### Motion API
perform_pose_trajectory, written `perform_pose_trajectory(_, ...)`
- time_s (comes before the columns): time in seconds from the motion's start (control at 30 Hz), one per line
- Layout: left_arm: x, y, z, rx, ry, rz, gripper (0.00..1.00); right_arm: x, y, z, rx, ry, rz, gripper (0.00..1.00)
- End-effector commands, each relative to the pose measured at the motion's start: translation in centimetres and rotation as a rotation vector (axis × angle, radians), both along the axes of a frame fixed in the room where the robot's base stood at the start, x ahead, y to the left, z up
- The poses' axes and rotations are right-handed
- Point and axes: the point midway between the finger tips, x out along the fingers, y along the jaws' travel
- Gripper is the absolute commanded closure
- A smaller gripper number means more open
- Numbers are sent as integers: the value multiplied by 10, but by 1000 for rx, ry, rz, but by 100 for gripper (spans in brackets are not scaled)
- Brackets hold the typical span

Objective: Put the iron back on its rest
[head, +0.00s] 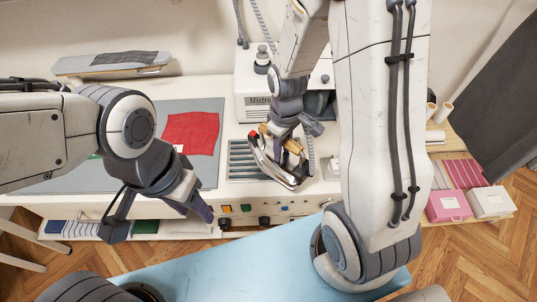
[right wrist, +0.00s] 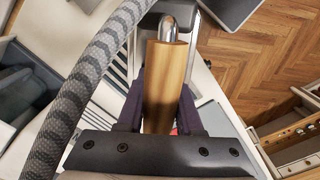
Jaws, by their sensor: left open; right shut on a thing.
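The iron (head: 291,178) has a shiny metal body and a wooden handle, which also fills the middle of the right wrist view (right wrist: 165,88). My right gripper (head: 289,142) is shut on the handle, one finger on each side. The iron is tilted, its body over the right edge of the slatted grey rest (head: 243,162) and beyond it. Whether it touches the rest or worktop I cannot tell. My left gripper (head: 158,216) is open and empty, in front of the worktop's left part, away from the iron.
A red cloth (head: 192,133) lies on the grey mat (head: 63,183) left of the rest. A white steam unit (head: 258,106) stands behind the rest. A striped hose (right wrist: 75,95) passes close beside the handle. Pink and white boxes (head: 447,205) are at the right.

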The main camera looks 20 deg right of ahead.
Motion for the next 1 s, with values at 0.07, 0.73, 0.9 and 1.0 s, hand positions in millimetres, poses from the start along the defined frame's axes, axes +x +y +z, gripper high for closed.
perform_pose_trajectory(0.07,0,0,8,0,0,0,50,-6,0,15,0,-6,134,100)
perform_pose_trajectory(0.73,0,0,27,0,0,1,50,-33,-1,46,-1,-5,768,100)
perform_pose_trajectory(0.9,0,0,33,0,0,0,50,-12,-2,34,-1,-2,768,100)
perform_pose_trajectory(1.0,0,0,38,0,0,-1,50,4,-3,24,0,-3,768,100)
